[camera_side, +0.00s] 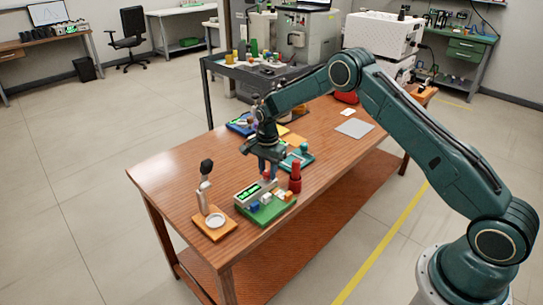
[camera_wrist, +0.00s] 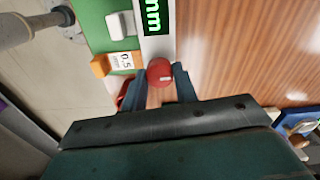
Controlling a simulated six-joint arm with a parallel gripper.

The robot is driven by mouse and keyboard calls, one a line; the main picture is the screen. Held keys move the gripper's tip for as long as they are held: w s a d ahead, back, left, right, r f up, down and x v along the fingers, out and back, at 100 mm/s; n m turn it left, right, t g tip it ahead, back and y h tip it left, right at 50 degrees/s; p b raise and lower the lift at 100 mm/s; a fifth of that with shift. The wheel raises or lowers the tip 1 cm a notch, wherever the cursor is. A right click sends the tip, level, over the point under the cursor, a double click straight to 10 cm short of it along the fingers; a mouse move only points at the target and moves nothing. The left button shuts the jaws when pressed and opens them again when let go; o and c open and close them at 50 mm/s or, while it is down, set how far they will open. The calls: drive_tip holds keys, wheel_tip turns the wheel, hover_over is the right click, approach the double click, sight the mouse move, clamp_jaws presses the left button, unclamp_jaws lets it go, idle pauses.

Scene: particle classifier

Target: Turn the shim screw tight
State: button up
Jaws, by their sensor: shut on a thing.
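The shim screw appears to be the round red knob (camera_wrist: 160,72) with a small white mark, beside the display unit in the wrist view. My gripper (camera_wrist: 160,82) has its two blue-grey fingers on either side of this knob and is shut on it. In the side view my gripper (camera_side: 267,170) points down at the far end of the display unit (camera_side: 250,192), and the knob shows as a small red spot there. The unit sits on a green base (camera_side: 272,212). The knob's lower part is hidden.
A taller red cylinder (camera_side: 295,178) stands just right of my gripper. An orange block with a 0.5 label (camera_wrist: 122,62) is close to the fingers. An orange board (camera_side: 228,226) with a pale dish lies at the near end. A teal tray (camera_side: 300,160) lies behind.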

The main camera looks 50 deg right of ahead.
sight(268, 172)
drive_tip(key=o, duration=1)
drive_tip(key=shift+r, duration=0.1)
wheel_tip(268, 172, up, 14)
drive_tip(key=shift+f, duration=0.15)
idle(0.5)
